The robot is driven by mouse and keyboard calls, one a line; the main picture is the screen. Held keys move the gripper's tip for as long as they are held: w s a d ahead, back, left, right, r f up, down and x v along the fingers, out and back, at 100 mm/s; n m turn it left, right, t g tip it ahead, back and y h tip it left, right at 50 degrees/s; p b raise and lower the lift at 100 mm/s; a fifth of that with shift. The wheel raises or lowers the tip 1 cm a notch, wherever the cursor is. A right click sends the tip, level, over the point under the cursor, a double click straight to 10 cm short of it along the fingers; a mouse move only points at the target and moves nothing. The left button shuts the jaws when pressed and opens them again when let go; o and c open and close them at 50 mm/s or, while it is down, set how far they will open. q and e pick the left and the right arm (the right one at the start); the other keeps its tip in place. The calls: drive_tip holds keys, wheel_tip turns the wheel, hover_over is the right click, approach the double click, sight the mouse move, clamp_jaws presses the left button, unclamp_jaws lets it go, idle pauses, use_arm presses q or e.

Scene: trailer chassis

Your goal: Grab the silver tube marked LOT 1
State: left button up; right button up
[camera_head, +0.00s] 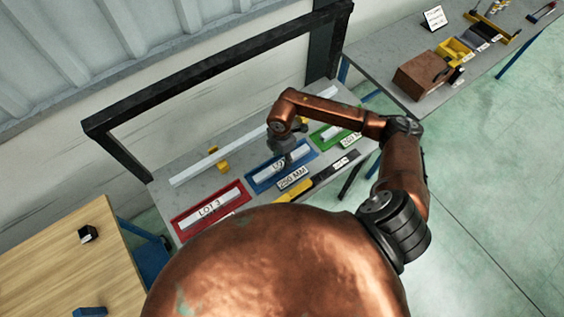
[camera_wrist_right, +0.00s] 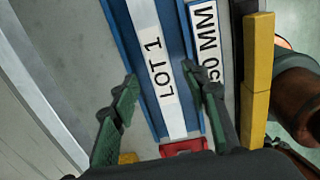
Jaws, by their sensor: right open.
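The silver tube marked LOT 1 (camera_wrist_right: 155,40) lies in a long blue tray (camera_wrist_right: 120,38) in the right wrist view. In the head view the tube (camera_head: 264,177) sits in the middle blue tray (camera_head: 259,189), its label partly hidden by my right gripper (camera_head: 287,160). In the right wrist view the right gripper (camera_wrist_right: 161,80) is open, one finger on each side of the tube at the label. Whether the fingers touch the tray cannot be told. My left gripper is out of view.
A red tray marked LOT 3 (camera_head: 183,225) and a green tray (camera_head: 319,142) flank the blue one. A long silver bar (camera_head: 195,173) lies behind them near a black frame (camera_head: 215,73). A wooden table (camera_head: 50,265) is at left.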

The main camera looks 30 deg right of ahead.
sight(282, 164)
wheel_tip(282, 164, down, 2)
drive_tip(key=shift+d+f, duration=0.15)
drive_tip(key=shift+f, duration=0.25)
drive_tip(key=shift+c, duration=1.1)
drive_tip(key=c, duration=0.6)
clamp_jaws()
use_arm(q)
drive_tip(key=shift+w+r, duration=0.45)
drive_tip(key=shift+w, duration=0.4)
